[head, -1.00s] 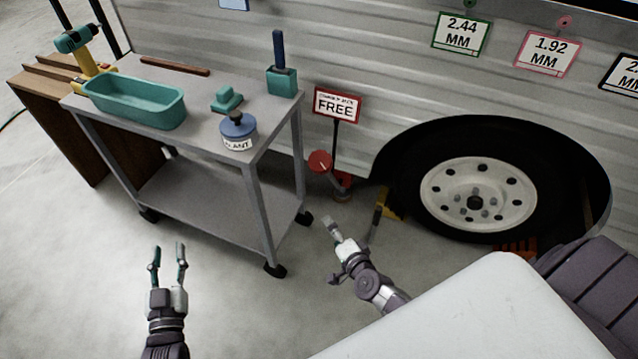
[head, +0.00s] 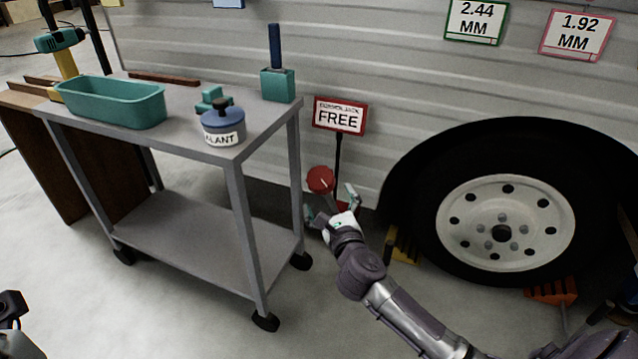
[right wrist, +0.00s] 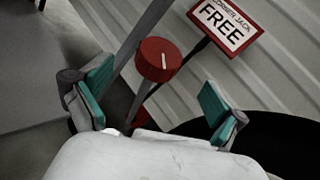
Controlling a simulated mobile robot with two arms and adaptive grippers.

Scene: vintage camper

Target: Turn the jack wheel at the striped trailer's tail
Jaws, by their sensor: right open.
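The jack wheel is a red round knob (head: 320,180) with a white line on its face, low beside the grey ribbed trailer wall (head: 345,65). In the right wrist view the red knob (right wrist: 157,60) shows between and beyond the two fingers. My right gripper (head: 331,206) is open just below the knob in the head view; the right wrist view shows its teal-padded fingers (right wrist: 152,97) spread wide with nothing between the pads. I cannot tell whether a finger touches the knob. Part of my left arm (head: 12,312) shows at the left edge; its fingers are not visible.
A grey cart (head: 240,152) stands close left of the knob, carrying a teal bin (head: 112,104) and a blue sealant pot (head: 222,124). A red-framed FREE sign (head: 340,116) stands just behind the knob. A trailer wheel (head: 505,231) and yellow chock (head: 403,246) are to the right.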

